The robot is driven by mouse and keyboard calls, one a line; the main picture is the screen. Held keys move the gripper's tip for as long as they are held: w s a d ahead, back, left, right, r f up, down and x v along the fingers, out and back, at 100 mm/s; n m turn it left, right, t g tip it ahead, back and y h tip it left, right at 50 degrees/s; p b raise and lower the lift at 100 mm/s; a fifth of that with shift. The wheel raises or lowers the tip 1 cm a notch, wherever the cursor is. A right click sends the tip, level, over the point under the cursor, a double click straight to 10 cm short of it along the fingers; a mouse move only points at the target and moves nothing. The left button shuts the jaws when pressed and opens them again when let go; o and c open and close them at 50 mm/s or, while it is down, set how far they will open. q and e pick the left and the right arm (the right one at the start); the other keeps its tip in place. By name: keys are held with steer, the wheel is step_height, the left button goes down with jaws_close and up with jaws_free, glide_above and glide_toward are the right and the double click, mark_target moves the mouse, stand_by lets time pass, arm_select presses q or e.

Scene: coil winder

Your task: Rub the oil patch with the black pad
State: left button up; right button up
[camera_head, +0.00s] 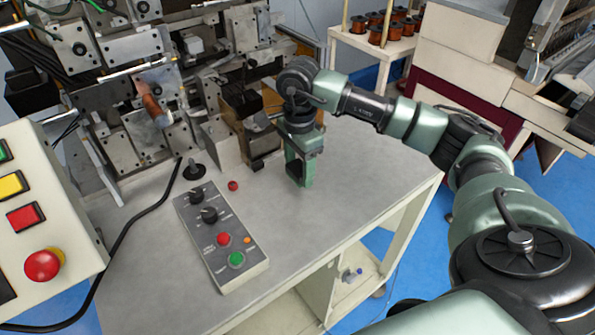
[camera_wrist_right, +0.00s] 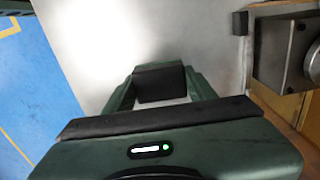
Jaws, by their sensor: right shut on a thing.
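My right gripper (camera_head: 300,176) points down over the light grey table top (camera_head: 345,175), to the right of the winding machine. In the right wrist view the black pad (camera_wrist_right: 160,83) sits between the green fingers of my right gripper (camera_wrist_right: 161,90), which is shut on it. The pad is mostly hidden by the gripper in the head view. I cannot tell whether the pad touches the table. No oil patch can be made out; the area under the gripper is hidden. My left gripper is not in view.
The coil winding machine (camera_head: 150,110) stands close on the left. A control box with knobs and buttons (camera_head: 222,236) lies on the table in front. A panel with an emergency stop (camera_head: 43,265) is at left. The table's right side is clear.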

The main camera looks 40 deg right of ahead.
step_height(320, 180, up, 2)
steer(key=shift+a+r+p, duration=0.1)
steer(key=shift+a+p, duration=0.05)
steer(key=shift+p, duration=0.25)
steer(key=shift+r, duration=0.4)
